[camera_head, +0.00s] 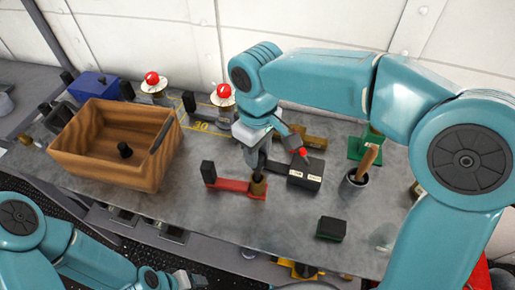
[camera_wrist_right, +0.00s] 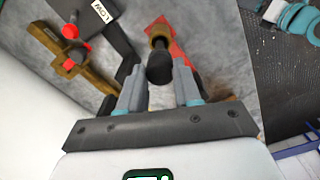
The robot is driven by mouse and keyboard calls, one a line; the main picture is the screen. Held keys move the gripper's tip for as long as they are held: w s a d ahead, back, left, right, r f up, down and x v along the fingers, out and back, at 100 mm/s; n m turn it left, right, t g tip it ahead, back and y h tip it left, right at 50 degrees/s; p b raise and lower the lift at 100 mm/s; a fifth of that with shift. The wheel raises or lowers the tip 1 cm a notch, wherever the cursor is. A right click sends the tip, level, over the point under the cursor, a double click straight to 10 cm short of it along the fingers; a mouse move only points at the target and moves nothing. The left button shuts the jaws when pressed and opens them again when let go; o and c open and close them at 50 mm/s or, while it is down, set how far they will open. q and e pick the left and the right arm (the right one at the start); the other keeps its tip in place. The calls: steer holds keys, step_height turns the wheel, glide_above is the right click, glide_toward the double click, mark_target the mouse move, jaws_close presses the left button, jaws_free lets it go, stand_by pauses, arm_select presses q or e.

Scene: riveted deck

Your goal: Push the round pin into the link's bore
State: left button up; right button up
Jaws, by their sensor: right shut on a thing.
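The red link (camera_head: 232,185) lies on the grey bench, with a brass-coloured round boss (camera_head: 258,185) at its right end. In the wrist view the link (camera_wrist_right: 180,52) runs behind the boss (camera_wrist_right: 158,33). My right gripper (camera_head: 258,160) points down above the boss. It is shut on the dark round pin (camera_wrist_right: 160,68), which is in line with the boss. The pin's far end meets the boss; how deep it sits in the bore is hidden. My left arm is low at the left, its gripper (camera_head: 190,280) barely showing at the bottom edge.
A black box with white labels (camera_head: 305,175) stands close right of the link. A wooden bin (camera_head: 105,170) is at left, a dark cup with a wooden handle (camera_head: 355,185) at right. A dark green block (camera_head: 331,228) lies in front. Bench left of it is clear.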

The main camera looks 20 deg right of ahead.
steer(key=shift+s+f, duration=0.1)
steer(key=shift+f, duration=0.1)
steer(key=shift+f, duration=0.15)
stand_by(0.6)
steer(key=shift+s, duration=0.1)
steer(key=shift+f+b, duration=1.6)
steer(key=shift+f, duration=0.45)
steer(key=o, duration=1.2)
steer(key=shift+c, duration=0.2)
step_height(320, 180, up, 16)
steer(key=p, duration=0.2)
steer(key=shift+r+p, duration=0.15)
steer(key=shift+p, duration=0.15)
